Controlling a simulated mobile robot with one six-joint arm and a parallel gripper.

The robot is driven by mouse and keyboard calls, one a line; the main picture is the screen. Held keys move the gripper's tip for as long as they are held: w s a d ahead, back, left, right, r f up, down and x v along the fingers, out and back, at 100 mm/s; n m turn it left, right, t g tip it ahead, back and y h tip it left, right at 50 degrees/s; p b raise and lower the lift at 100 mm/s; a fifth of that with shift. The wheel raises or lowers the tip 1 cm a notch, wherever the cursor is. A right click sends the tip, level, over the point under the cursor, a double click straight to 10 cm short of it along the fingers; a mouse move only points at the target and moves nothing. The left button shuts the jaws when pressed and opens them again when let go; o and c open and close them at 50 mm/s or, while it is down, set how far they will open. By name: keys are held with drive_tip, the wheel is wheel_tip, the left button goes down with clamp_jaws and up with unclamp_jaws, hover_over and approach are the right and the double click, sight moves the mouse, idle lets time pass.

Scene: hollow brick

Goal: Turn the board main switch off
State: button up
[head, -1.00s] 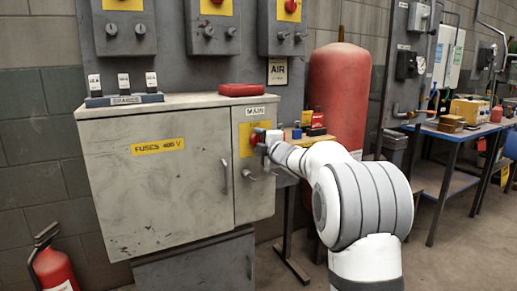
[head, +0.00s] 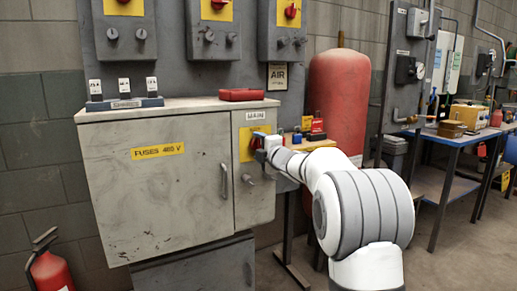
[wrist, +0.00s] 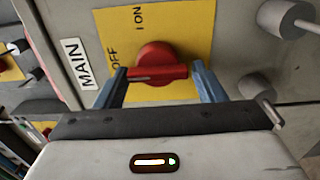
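The board main switch (wrist: 158,62) is a red rotary knob with a bar handle on a yellow plate (wrist: 185,25) marked ON and OFF, beside a MAIN label. In the wrist view the bar lies level across the picture, its left end close to the OFF word; I cannot tell exactly which mark it points to. My gripper (wrist: 160,74) has its two blue fingers apart, one at each end of the bar, with thin or no visible gaps. In the head view my gripper (head: 262,141) is at the yellow plate on the grey cabinet (head: 130,200) and hides most of the knob.
Below the switch, the narrow door has small knobs (head: 248,179). Other red switches (head: 291,11) are on the panel above. A red tank (head: 338,90) stands right; a fire extinguisher (head: 50,272) stands left.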

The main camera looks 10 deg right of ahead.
drive_tip(key=v, duration=0.8)
drive_tip(key=shift+p, duration=0.4)
drive_tip(key=shift+w, duration=0.1)
drive_tip(key=s+d+r+m+g+h+p, duration=0.35)
drive_tip(key=s+r+m+h+p, duration=0.4)
drive_tip(key=s+m+p, duration=0.55)
drive_tip(key=s+a+m+g+p, duration=0.2)
drive_tip(key=s+p, duration=0.3)
drive_tip(key=s, duration=0.4)
drive_tip(key=s+a+m+g+y+p, duration=0.1)
drive_tip(key=s+m+g+p, duration=0.3)
drive_tip(key=s, duration=0.6)
drive_tip(key=s+a+r+m+g+y+p, duration=0.1)
drive_tip(key=s+a+m+g+p, duration=0.1)
drive_tip(key=s+g+p, duration=0.3)
drive_tip(key=s+p, duration=0.3)
drive_tip(key=s, duration=0.2)
drive_tip(key=shift+s+a+m, duration=0.25)
drive_tip(key=shift+a+m, duration=0.15)
